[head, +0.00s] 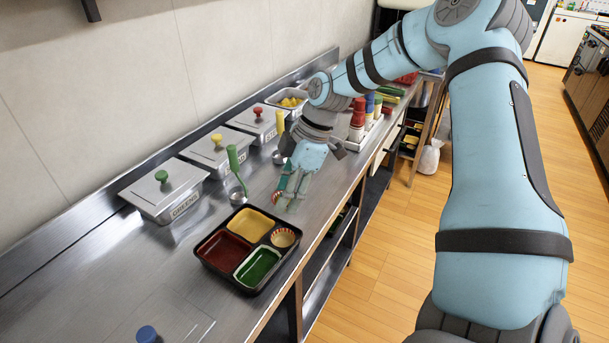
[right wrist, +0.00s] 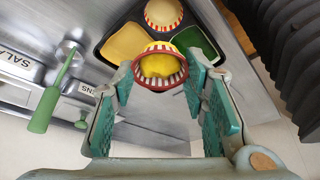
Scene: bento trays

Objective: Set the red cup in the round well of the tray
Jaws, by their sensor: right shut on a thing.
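The black tray (head: 248,292) lies on the steel counter with a yellow, a dark red and a green compartment and a round spot at its right corner. A round, pale-centred piece with red-and-white striped sides (head: 284,237) shows at that spot; it also shows in the right wrist view (right wrist: 163,12). My right gripper (head: 288,188) is just beyond the tray, above the counter. It is shut on the red cup (right wrist: 158,66), which has a striped rim and yellow inside. In the head view the fingers largely hide the cup. My left gripper is not in view.
Lidded steel bins (head: 165,192) line the wall, with a green-handled ladle (head: 237,172) in front. A white caddy with bottles (head: 357,125) stands behind my right gripper. The counter left of the tray is mostly bare. A blue knob (head: 147,334) shows at the bottom.

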